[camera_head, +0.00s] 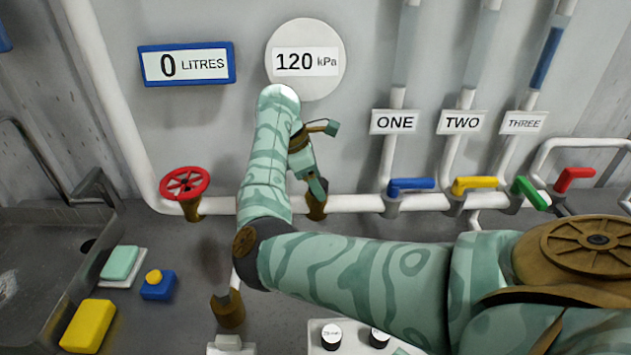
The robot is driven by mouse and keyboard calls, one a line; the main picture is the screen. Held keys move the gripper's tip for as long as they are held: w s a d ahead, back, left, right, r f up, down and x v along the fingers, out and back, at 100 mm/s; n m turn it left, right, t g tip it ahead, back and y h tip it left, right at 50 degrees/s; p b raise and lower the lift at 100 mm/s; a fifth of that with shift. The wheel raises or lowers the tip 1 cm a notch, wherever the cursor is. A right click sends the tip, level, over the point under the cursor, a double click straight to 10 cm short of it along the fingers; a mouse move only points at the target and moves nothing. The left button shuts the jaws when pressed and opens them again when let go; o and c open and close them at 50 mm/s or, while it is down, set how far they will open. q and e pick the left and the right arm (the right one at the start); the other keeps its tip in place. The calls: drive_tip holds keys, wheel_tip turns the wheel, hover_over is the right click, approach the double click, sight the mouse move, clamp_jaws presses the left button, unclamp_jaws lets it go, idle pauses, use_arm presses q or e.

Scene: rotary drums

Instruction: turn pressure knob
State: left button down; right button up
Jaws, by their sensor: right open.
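A round white gauge (304,86) on the wall reads 120 kPa. My right arm reaches in from the right and bends upward in front of the white pipe. My right gripper (325,156) is open and empty, its fingers apart, below the gauge. A brass fitting (316,207) with a dark top sits on the pipe just under the lower finger; I cannot tell whether they touch. Two black knobs with white caps, one on the left (331,335) and one on the right (379,338), stand on a white panel at the bottom edge. No knob is clearly marked as pressure. My left gripper is out of view.
A red handwheel (185,184) is on the pipe at left. Blue (411,185), yellow (474,185), green (529,193) and red (574,178) lever valves line the right. A blue display (187,65) reads 0 litres. A yellow block (88,326) and blue button box (158,285) lie lower left.

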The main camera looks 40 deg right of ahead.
drive_tip(key=shift+d+f, duration=0.1)
drive_tip(key=shift+f, duration=0.05)
drive_tip(key=c, duration=1)
drive_tip(key=shift+s, duration=0.1)
